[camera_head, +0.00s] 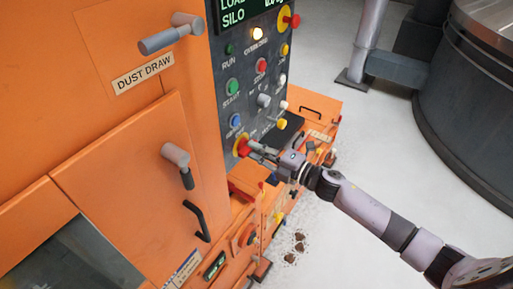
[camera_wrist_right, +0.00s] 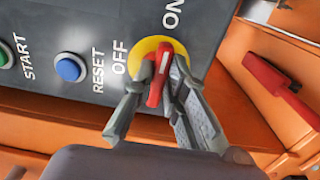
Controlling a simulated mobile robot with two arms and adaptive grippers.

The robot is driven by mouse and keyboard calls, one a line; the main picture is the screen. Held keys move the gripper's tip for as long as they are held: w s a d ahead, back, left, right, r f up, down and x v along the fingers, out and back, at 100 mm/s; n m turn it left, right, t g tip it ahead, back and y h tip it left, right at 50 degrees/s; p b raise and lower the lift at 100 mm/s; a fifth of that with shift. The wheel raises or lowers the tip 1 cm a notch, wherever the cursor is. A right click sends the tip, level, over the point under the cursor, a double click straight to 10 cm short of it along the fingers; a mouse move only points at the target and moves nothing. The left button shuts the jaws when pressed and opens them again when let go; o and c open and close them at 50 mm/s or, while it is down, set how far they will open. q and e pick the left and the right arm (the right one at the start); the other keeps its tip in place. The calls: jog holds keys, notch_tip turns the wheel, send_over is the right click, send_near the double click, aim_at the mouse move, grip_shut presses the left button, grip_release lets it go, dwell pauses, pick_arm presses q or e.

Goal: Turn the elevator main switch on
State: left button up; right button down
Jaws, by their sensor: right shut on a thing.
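The main switch is a yellow disc with a red handle (camera_wrist_right: 159,78) at the bottom of the grey control panel. In the wrist view, the yellow disc (camera_wrist_right: 146,46) lies between the labels OFF, on its left, and ON, on its upper right. The red handle stands roughly upright in that picture, its top tilted slightly right. In the head view the switch (camera_head: 240,147) is partly hidden by my right gripper (camera_head: 254,150). My right gripper is shut on the red handle, with one finger on each side of it. My left gripper is not in view.
A blue RESET button (camera_wrist_right: 69,68) sits beside the switch. The grey panel (camera_head: 222,60) carries several more buttons and knobs. Orange cabinet doors with handles (camera_head: 197,221) are at left. A red lever (camera_wrist_right: 275,85) is right of the switch. Open floor (camera_head: 375,150) lies at right.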

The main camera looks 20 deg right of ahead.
dwell(0.5)
jog(key=c, duration=1.6)
grip_release()
jog(key=v, duration=1.2)
jog(key=shift+d, duration=0.1)
